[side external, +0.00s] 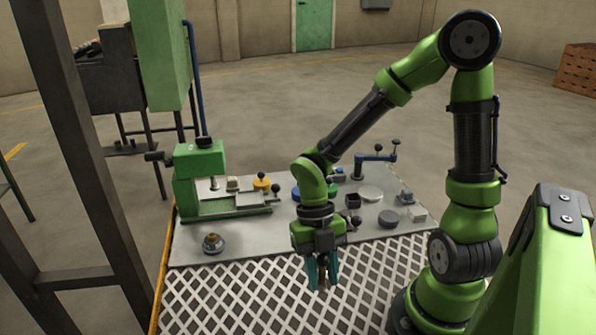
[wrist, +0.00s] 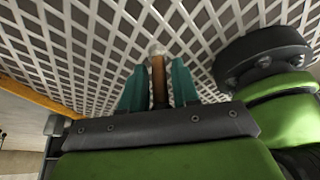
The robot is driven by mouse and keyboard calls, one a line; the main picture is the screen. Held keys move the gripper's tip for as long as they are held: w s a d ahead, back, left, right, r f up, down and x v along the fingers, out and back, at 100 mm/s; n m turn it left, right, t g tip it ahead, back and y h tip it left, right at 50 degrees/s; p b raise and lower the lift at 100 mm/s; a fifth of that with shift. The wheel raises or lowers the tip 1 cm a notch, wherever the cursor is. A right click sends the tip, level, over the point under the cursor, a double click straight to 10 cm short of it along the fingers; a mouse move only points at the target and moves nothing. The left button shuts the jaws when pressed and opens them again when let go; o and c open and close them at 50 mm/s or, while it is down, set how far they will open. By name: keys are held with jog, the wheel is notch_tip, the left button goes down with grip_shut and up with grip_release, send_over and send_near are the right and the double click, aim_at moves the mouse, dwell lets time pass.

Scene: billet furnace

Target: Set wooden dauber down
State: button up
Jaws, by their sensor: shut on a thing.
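My gripper (side external: 321,284) is shut on the wooden dauber (wrist: 158,82). In the wrist view the dauber is a brown stick with a pale rounded end, held between my two teal fingers (wrist: 158,90). In the side external view it shows only as a small brown piece between the fingertips, mostly hidden by them. The gripper points down over the white lattice grating (side external: 230,300) at the front of the table. I cannot tell whether the dauber touches the grating.
The grey tabletop (side external: 270,245) behind the grating carries a green machine (side external: 200,180) at left, a small round pot (side external: 213,243), a yellow round part (side external: 262,183), a dark grey disc (side external: 388,218), a pale disc (side external: 371,194) and a blue lever stand (side external: 375,159). Bare tabletop lies around the pot.

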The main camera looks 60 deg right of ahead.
aim_at(321, 291)
jog(key=shift+f, duration=2.6)
jog(key=shift+f, duration=0.1)
jog(key=o, duration=1)
jog(key=shift+o, duration=0.2)
